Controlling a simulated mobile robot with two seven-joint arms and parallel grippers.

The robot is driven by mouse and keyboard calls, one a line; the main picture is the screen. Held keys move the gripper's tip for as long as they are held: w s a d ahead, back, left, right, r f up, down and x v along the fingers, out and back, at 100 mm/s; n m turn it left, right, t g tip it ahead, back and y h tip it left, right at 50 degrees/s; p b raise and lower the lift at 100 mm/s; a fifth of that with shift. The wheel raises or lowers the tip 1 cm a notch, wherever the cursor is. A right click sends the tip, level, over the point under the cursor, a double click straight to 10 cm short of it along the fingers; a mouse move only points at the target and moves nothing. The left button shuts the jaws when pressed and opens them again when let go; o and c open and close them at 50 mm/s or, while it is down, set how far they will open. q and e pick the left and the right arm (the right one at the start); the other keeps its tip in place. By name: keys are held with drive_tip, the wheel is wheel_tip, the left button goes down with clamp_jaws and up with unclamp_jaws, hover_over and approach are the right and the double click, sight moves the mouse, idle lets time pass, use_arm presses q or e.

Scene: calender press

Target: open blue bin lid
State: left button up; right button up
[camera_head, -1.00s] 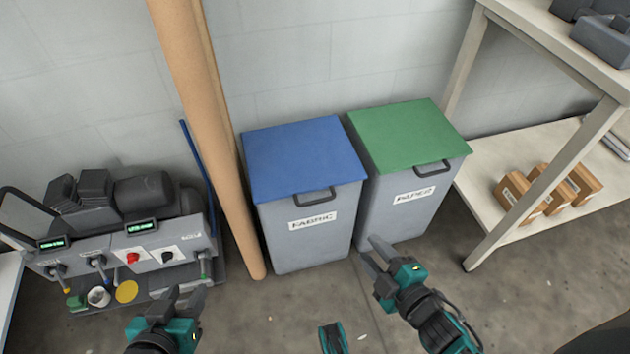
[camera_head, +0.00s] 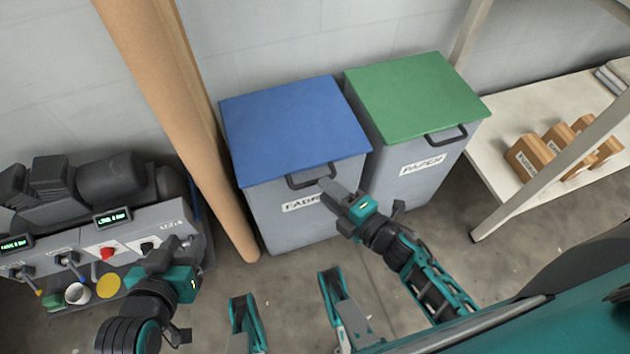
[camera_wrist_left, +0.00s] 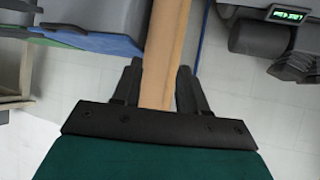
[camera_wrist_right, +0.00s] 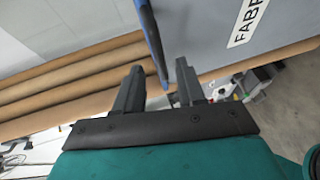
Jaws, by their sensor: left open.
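The blue lid (camera_head: 293,128) lies flat and closed on the grey bin (camera_head: 300,225) labelled FABRIC. A dark handle (camera_head: 310,180) is at its front edge. My right gripper (camera_head: 336,190) is at the front of this bin, just below and right of the handle, and partly covers the label. Its fingers are apart in the right wrist view (camera_wrist_right: 160,88), with the blue lid edge (camera_wrist_right: 150,35) beyond them; contact with the handle cannot be told. My left gripper (camera_head: 172,262) is open and empty, left of the bin, before the machine.
A green-lidded bin (camera_head: 415,95) labelled PAPER stands right beside the blue one. A tall cardboard tube (camera_head: 175,110) leans at its left. A grey machine (camera_head: 130,235) is at left, a shelf with small boxes (camera_head: 530,152) at right. The floor in front is partly free.

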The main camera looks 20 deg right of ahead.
sight(315, 181)
drive_tip(key=b+x, duration=0.1)
drive_tip(key=x, duration=0.4)
drive_tip(key=shift+f, duration=0.1)
drive_tip(key=c, duration=0.7)
clamp_jaws()
drive_tip(key=shift+s+f, duration=0.1)
